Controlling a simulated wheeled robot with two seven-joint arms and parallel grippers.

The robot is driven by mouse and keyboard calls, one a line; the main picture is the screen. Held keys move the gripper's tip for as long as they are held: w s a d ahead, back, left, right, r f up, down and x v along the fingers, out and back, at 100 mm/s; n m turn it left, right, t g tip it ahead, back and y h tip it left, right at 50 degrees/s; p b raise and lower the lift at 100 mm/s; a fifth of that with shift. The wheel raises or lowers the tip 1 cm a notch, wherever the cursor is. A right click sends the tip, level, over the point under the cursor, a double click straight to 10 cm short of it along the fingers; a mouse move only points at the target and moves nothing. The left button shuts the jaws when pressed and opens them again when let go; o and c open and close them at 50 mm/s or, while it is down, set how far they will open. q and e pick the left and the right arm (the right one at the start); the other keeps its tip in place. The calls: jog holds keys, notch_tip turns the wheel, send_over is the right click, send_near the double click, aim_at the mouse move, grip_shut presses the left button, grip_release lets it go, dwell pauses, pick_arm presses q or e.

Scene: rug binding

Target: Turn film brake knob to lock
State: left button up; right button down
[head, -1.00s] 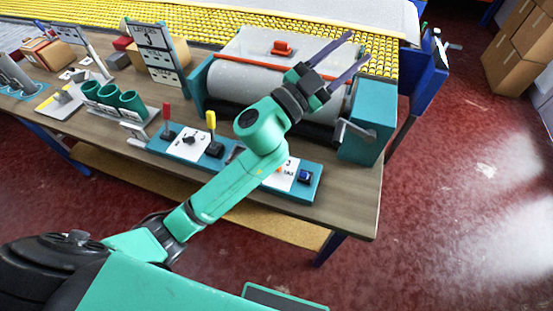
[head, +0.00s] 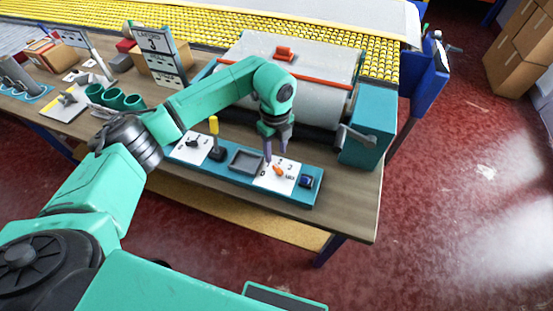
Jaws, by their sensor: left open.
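An orange knob (head: 278,170) sits on a white marked plate (head: 268,183) near the right end of the teal control panel (head: 305,196). Which mark the knob points to is too small to tell. My left gripper (head: 275,151) points down just above the plate, with its purple fingers apart, close to the knob on its left and far side. I cannot tell whether a finger touches the knob. My right gripper is out of view.
On the panel are a blue button (head: 306,181), a grey tray (head: 245,161), a yellow-handled lever (head: 214,133) and a black knob (head: 194,142). Behind stands the white film roll (head: 318,96) with a crank (head: 355,136). A sign (head: 158,55) stands left. The table's front right is clear.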

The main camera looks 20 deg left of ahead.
aim_at(276, 166)
pick_arm(q)
notch_tip(276, 166, down, 6)
jog(key=shift+d+r+p, duration=0.1)
jog(key=shift+r+p, duration=0.15)
jog(key=shift+p, duration=0.2)
jog(key=shift+f, duration=0.5)
grip_shut()
